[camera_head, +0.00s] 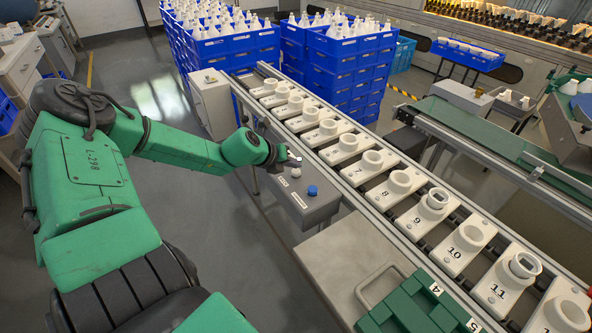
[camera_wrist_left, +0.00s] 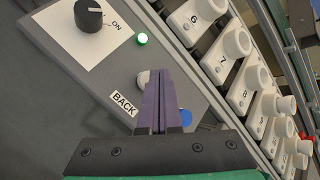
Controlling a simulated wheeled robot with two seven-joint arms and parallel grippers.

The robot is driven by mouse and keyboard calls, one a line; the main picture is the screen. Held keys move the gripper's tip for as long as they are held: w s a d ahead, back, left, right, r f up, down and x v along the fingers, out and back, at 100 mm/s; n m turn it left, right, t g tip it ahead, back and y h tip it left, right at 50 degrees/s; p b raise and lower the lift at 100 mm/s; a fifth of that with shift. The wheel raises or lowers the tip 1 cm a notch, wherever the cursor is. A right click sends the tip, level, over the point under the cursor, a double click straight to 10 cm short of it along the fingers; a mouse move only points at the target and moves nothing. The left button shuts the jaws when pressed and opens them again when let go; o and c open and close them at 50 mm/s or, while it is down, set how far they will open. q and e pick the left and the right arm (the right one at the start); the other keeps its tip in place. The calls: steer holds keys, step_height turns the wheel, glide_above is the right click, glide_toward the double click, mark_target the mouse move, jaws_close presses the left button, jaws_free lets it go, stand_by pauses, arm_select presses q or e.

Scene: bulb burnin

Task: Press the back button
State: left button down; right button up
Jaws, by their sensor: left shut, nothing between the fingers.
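The grey control box (camera_head: 318,207) stands beside the conveyor in the head view. In the left wrist view a BACK label (camera_wrist_left: 124,103) lies next to a pale round button (camera_wrist_left: 143,78), which my fingers partly cover. The pale button also shows in the head view (camera_head: 296,172). A blue button (camera_head: 312,190) sits further along the box. It is partly hidden behind my fingers in the left wrist view (camera_wrist_left: 185,117). My left gripper (camera_head: 295,159) is shut and empty over the box, close to the pale button. Contact cannot be told. My right gripper is not in view.
A black knob (camera_wrist_left: 89,15) marked ON and a lit green lamp (camera_wrist_left: 141,38) are on the same box. The conveyor (camera_head: 362,172) with numbered white sockets runs close alongside. A green case (camera_head: 425,305) lies at the front. Blue crates (camera_head: 340,65) stand behind.

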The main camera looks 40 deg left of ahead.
mark_target(294, 174)
arm_select(q)
steer(key=shift+f, duration=0.25)
steer(key=shift+f+b, duration=0.5)
steer(key=shift+b, duration=0.05)
stand_by(0.4)
stand_by(0.4)
steer(key=shift+r+p, duration=0.85)
steer(key=shift+r, duration=0.2)
step_height(294, 174, up, 5)
steer(key=p, duration=0.5)
steer(key=shift+f, duration=0.2)
